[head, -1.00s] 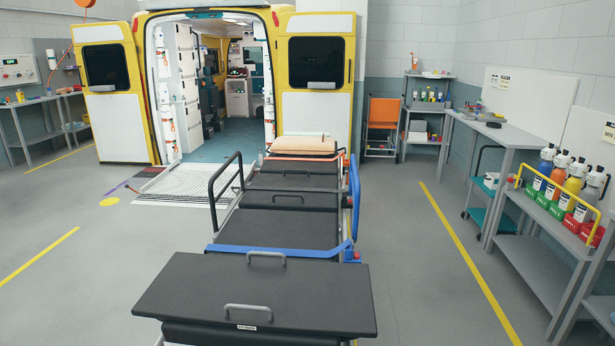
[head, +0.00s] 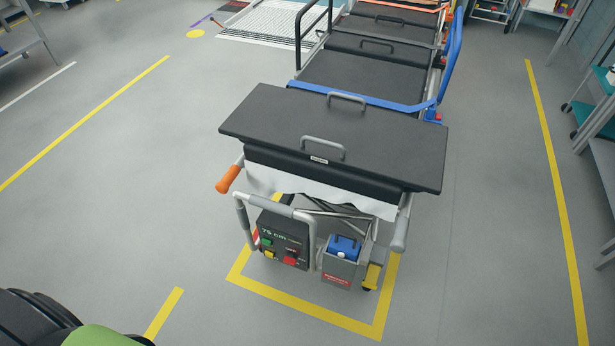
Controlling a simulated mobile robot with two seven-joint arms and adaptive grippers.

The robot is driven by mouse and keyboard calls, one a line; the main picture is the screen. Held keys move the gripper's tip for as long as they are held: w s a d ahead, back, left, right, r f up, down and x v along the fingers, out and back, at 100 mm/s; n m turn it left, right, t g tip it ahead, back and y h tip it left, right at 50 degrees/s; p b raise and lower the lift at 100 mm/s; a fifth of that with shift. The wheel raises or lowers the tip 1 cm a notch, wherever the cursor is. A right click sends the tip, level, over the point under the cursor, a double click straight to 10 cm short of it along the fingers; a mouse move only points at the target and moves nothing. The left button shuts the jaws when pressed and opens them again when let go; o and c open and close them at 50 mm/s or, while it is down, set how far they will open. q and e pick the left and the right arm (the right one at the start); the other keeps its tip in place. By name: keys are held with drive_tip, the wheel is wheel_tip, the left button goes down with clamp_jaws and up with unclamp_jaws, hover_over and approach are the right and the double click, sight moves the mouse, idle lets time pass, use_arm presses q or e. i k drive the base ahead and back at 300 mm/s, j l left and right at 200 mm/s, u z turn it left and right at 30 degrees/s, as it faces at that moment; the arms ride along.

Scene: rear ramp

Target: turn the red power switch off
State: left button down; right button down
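A dark control box (head: 283,240) marked "75 cm" sits low at the near end of the stretcher (head: 340,130). A red switch (head: 291,257) is at the lower right of its face. A green button (head: 266,242) and a yellow button (head: 270,254) are on the left of the face. Whether the switch is on or off is too small to tell. A grey handle tube passes close in front of the box. Neither of my grippers is in view; a black and green part, probably of my arm, shows at the lower left corner.
A blue unit (head: 343,247) sits in a grey holder just right of the box. An orange-ended lever (head: 229,178) sticks out at the stretcher's left. A yellow floor outline (head: 310,311) surrounds the near end. Floor is clear in front and left. Grey benches stand at right.

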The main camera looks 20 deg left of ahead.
sight(290, 259)
drive_tip(key=u, duration=0.75)
